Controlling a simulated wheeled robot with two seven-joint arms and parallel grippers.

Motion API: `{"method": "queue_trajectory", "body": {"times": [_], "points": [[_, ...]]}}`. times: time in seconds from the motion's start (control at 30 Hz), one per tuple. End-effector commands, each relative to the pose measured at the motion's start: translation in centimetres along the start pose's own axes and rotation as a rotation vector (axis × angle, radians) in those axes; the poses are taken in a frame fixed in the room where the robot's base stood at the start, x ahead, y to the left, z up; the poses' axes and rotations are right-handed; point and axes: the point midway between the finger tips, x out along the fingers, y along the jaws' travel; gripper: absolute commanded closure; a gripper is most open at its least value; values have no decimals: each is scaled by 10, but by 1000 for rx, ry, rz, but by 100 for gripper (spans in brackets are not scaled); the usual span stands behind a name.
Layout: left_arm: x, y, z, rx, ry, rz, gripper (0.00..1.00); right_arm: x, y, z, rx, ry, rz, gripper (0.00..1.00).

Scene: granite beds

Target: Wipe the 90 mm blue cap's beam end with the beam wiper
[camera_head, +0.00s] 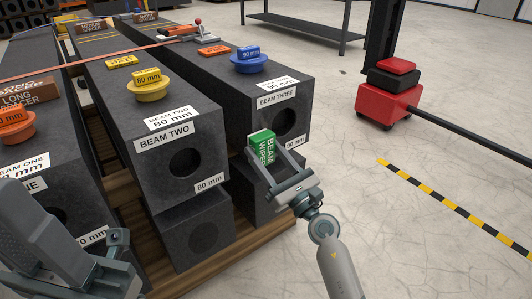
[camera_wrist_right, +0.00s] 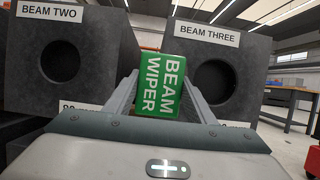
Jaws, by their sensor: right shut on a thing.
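The blue 90 mm cap (camera_head: 249,62) sits on top of the beam labelled BEAM THREE (camera_head: 226,75). That beam's end face, with a dark round hole (camera_head: 285,122), faces me; it also shows in the wrist view (camera_wrist_right: 246,55). My right gripper (camera_head: 271,158) is shut on the green beam wiper (camera_head: 260,140), label showing. In the wrist view the wiper (camera_wrist_right: 162,85) stands between the fingers, left of BEAM THREE's hole. I cannot tell whether it touches the end face. My left gripper (camera_head: 112,258) is partly in view at lower left, its jaws unclear.
BEAM TWO (camera_head: 160,165) stands to the left with a yellow 80 mm cap (camera_head: 150,88) on top. An orange cap (camera_head: 14,125) sits on BEAM ONE. The beams rest on wooden bearers (camera_head: 235,240). A red wheeled unit (camera_head: 389,98) stands right; floor between is clear.

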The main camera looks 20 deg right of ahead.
Motion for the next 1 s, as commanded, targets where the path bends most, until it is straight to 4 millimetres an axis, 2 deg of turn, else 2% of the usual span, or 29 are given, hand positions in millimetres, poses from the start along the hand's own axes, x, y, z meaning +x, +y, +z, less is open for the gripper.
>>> {"method": "queue_trajectory", "body": {"times": [1.0], "points": [[-2,0,0,1,-6,-2,69,10,0,-4,0,-1,0,68]]}}
